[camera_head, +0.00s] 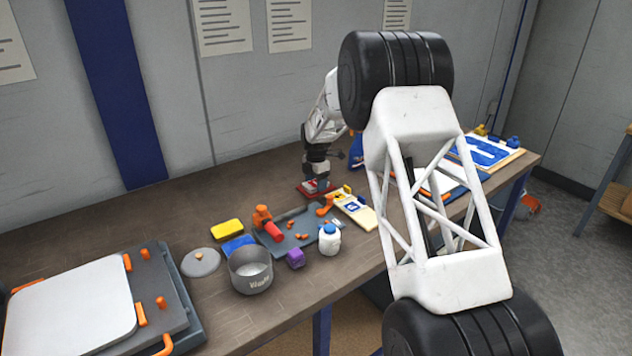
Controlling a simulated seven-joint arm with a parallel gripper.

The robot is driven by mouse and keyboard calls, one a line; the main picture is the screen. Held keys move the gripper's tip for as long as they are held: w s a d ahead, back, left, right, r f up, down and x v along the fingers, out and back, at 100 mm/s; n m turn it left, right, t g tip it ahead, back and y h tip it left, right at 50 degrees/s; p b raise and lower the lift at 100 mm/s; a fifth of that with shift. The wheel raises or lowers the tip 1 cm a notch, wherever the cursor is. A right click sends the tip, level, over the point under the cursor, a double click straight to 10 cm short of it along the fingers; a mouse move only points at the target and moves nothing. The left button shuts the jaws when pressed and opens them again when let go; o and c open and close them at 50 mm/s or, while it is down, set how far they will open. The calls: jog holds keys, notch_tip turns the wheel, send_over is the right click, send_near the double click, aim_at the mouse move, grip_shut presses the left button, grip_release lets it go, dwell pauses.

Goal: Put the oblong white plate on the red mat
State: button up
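My gripper (318,172) points down at the back of the workbench, just above or at a small red mat (304,189). The mat is mostly covered from view by the gripper and by a small blue or dark item there. The fingers are too small and dark to tell open from shut. An oblong white plate (360,213) with a blue mark lies on the bench to the right of and nearer than the gripper. Small yellow and dark items are at its far end. A much larger white plate with rounded corners (70,310) lies at the front left.
A grey tray (290,243) with orange parts lies beside the oblong plate. My arm hides part of the right side. The bench's back left is clear.

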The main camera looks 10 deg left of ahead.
jog(key=o, duration=0.5)
jog(key=shift+c, duration=0.2)
jog(key=shift+r, duration=0.15)
notch_tip(320, 180, up, 12)
dwell(0.4)
dwell(0.6)
jog(key=shift+r, duration=0.1)
